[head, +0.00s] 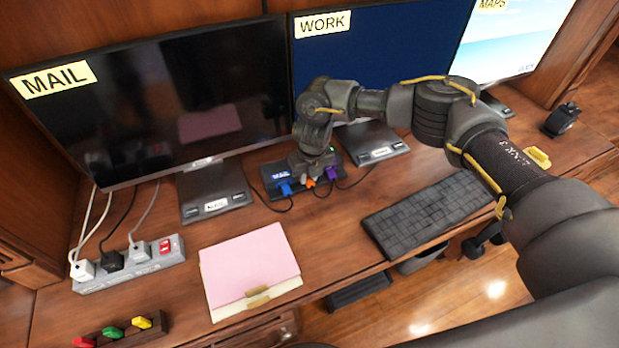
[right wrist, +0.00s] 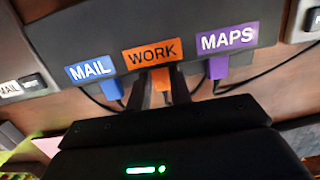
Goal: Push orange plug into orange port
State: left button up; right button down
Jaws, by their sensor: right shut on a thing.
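The dark hub box (head: 270,173) stands on the desk below the monitors. In the right wrist view its front (right wrist: 285,30) carries blue MAIL, orange WORK (right wrist: 152,55) and purple MAPS labels. The orange plug (head: 310,183) is at the hub's front edge, between the blue plug (head: 286,188) and purple plug (head: 332,174). My right gripper (right wrist: 160,97) is shut on the orange plug (right wrist: 161,77), just under the WORK label. The plug's tip seems to meet the hub edge; I cannot tell how deep it sits. The port opening is hidden. My left gripper is out of view.
Monitors labelled MAIL (head: 130,110), WORK (head: 370,50) and MAPS (head: 515,40) stand behind. A keyboard (head: 425,213) lies right, a pink folder (head: 250,262) in front, and a power strip (head: 130,265) at left. Black cables run near the hub.

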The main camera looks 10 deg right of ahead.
aim_at(310, 184)
jog(key=shift+w, duration=0.15)
jog(key=c, duration=1.2)
grip_release()
jog(key=shift+a+r, duration=0.1)
jog(key=shift+r, duration=0.05)
jog(key=shift+w+d, duration=0.1)
jog(key=shift+d, duration=0.1)
jog(key=shift+s+r+b, duration=0.2)
jog(key=shift+s+r, duration=0.15)
jog(key=shift+r, duration=1.4)
jog(key=shift+s+r+b, duration=0.2)
jog(key=shift+s+r, duration=0.1)
jog(key=shift+r, duration=1.5)
jog(key=shift+s+r+b, duration=0.2)
jog(key=shift+s+r, duration=0.15)
jog(key=shift+r, duration=1.4)
